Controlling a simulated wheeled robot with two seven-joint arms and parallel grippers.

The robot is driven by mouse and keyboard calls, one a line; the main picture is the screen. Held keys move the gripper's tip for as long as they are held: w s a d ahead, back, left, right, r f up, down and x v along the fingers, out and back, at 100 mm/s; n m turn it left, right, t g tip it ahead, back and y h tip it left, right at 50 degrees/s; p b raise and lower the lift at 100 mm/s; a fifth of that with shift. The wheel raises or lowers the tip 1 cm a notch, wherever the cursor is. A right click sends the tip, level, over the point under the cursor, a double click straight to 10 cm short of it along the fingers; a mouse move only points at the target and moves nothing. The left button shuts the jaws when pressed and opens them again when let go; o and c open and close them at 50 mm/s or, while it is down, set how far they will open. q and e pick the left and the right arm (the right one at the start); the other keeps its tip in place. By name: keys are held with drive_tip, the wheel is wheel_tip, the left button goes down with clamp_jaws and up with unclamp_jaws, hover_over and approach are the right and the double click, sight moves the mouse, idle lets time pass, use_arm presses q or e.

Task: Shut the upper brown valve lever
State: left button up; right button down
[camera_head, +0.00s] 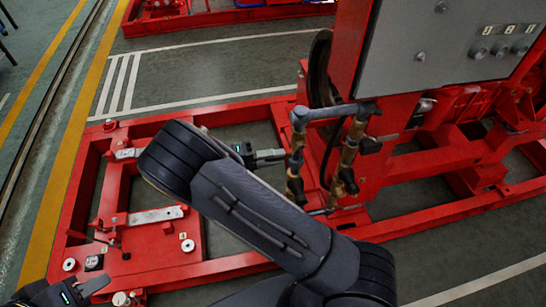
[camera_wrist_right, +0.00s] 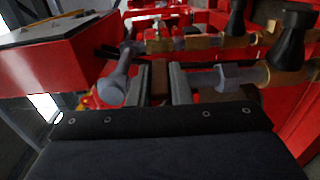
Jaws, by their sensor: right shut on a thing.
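Two upright brass-and-grey pipe lines stand beside the red engine frame; the left pipe (camera_head: 296,165) and right pipe (camera_head: 349,155) show in the head view. My right gripper (camera_head: 280,154) reaches the left pipe from the left. In the right wrist view, my right gripper's two grey fingers (camera_wrist_right: 161,84) are closed on the brown lever (camera_wrist_right: 160,78), which shows as a brown strip between them. In the head view the lever is hidden at the gripper. My left gripper (camera_head: 92,287) is at the lower left corner, away from the valves; its jaws are too unclear to judge.
A grey control panel (camera_head: 440,45) overhangs the pipes at upper right. A black valve handle (camera_head: 370,146) sticks out from the right pipe. The red base frame (camera_head: 160,245) lies below my right arm. Green floor is open at the upper left.

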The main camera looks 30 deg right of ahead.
drive_tip(key=c, duration=1.3)
unclamp_jaws()
drive_tip(key=b+v, duration=0.1)
drive_tip(key=v, duration=0.6)
drive_tip(key=shift+w+a, duration=0.1)
drive_tip(key=shift+a, duration=0.3)
